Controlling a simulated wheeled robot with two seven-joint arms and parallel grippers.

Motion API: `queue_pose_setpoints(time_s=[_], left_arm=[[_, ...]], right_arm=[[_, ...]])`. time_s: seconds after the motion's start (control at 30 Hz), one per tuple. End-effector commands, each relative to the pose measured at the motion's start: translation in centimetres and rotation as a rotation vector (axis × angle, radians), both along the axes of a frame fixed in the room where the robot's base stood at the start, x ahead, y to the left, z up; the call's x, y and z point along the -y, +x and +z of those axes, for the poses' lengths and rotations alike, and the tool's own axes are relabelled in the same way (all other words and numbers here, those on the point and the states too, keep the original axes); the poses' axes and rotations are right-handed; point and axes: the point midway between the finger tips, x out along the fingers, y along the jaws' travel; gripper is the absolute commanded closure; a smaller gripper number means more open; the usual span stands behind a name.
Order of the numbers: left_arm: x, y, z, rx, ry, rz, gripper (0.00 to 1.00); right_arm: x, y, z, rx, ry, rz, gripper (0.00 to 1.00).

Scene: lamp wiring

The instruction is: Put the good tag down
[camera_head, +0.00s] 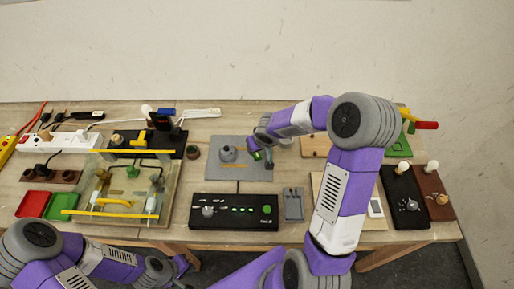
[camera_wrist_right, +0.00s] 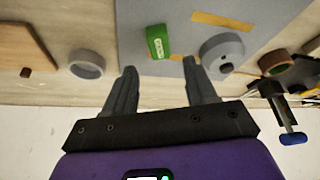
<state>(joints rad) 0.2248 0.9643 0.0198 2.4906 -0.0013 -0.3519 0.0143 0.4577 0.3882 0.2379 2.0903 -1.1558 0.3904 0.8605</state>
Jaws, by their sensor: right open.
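A small green tag (camera_wrist_right: 157,41) with pale marking is on the grey mat (camera_wrist_right: 120,25), just past my right fingertips in the right wrist view. In the head view the green tag (camera_head: 257,156) shows at the mat's right part, beside my right gripper (camera_head: 262,146). My right gripper (camera_wrist_right: 158,72) is open, with nothing between its fingers. My left gripper (camera_head: 180,268) is low at the front left, away from the table items; its jaw gap is not clear.
A grey round piece (camera_wrist_right: 221,53) is on the mat right of the tag. A grey ring (camera_wrist_right: 87,64) is to the left. A black control box (camera_head: 235,211) with green lights is in front of the mat. The framed wiring board (camera_head: 167,205) stands left.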

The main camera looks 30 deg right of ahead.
Motion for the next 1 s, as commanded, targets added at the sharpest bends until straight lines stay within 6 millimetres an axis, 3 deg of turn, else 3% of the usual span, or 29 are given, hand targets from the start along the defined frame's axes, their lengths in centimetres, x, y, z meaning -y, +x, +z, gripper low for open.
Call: queue_pose_setpoints(time_s=[0.1,0.3,1.0], left_arm=[[0.0,0.0,1.0,0.0,0.0,0.0,1.0],[0.0,0.0,1.8,0.0,0.0,0.0,1.0],[0.0,0.0,2.1,0.0,0.0,0.0,1.0]], right_arm=[[-0.1,-1.0,2.8,0.003,-0.001,-0.001,0.44],[-0.3,-2.1,5.3,0.001,0.0,-0.002,0.44],[-0.4,-2.5,6.0,-0.001,0.001,-0.001,0.44]])
